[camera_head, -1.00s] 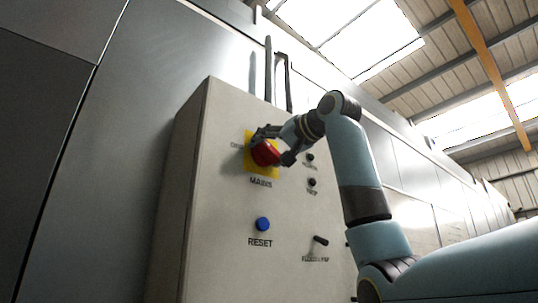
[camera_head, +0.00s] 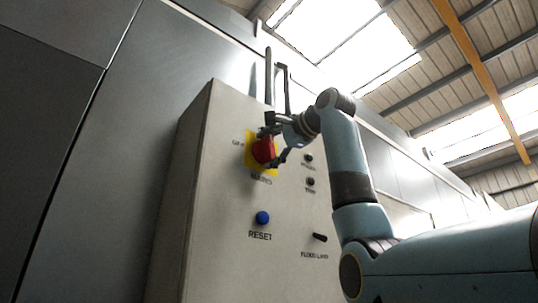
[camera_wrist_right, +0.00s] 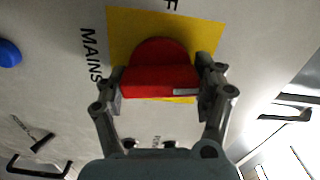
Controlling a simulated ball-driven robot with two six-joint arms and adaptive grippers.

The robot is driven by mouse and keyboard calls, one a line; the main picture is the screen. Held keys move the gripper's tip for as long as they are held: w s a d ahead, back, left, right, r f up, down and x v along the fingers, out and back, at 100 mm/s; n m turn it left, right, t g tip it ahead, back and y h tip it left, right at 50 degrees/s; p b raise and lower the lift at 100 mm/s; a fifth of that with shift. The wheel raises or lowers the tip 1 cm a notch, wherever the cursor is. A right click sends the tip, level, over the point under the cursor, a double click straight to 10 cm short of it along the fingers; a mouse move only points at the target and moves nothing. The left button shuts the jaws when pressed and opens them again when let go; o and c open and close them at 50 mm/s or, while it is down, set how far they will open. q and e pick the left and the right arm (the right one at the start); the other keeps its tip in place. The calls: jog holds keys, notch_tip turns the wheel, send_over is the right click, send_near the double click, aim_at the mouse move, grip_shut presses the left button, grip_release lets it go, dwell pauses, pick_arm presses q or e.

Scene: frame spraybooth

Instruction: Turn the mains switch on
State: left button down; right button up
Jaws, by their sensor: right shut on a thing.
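The mains switch (camera_head: 264,150) is a red rotary knob on a yellow square plate (camera_head: 249,160) on the cabinet front. The label MAINS (camera_wrist_right: 91,55) is printed beside the plate in the right wrist view. My right gripper (camera_head: 270,142) is at the knob, one finger above and one below it in the head view. In the right wrist view my right gripper (camera_wrist_right: 162,85) is shut on the red knob (camera_wrist_right: 160,65), a finger touching each end of its grip bar. A pale mark (camera_wrist_right: 185,92) shows on the bar. My left gripper is not in view.
The grey control cabinet (camera_head: 215,200) carries a blue RESET button (camera_head: 262,218) below the switch, a black lever switch (camera_head: 320,237) at lower right and two small black knobs (camera_head: 309,158) to the right. Dark conduits (camera_head: 269,75) rise behind the cabinet top.

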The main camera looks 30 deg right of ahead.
jog(key=shift+m+b, duration=0.5)
jog(key=shift+m, duration=0.5)
jog(key=o, duration=1.2)
jog(key=shift+d, duration=0.1)
jog(key=shift+c, duration=0.2)
jog(key=s, duration=1.2)
jog(key=shift+d, duration=0.45)
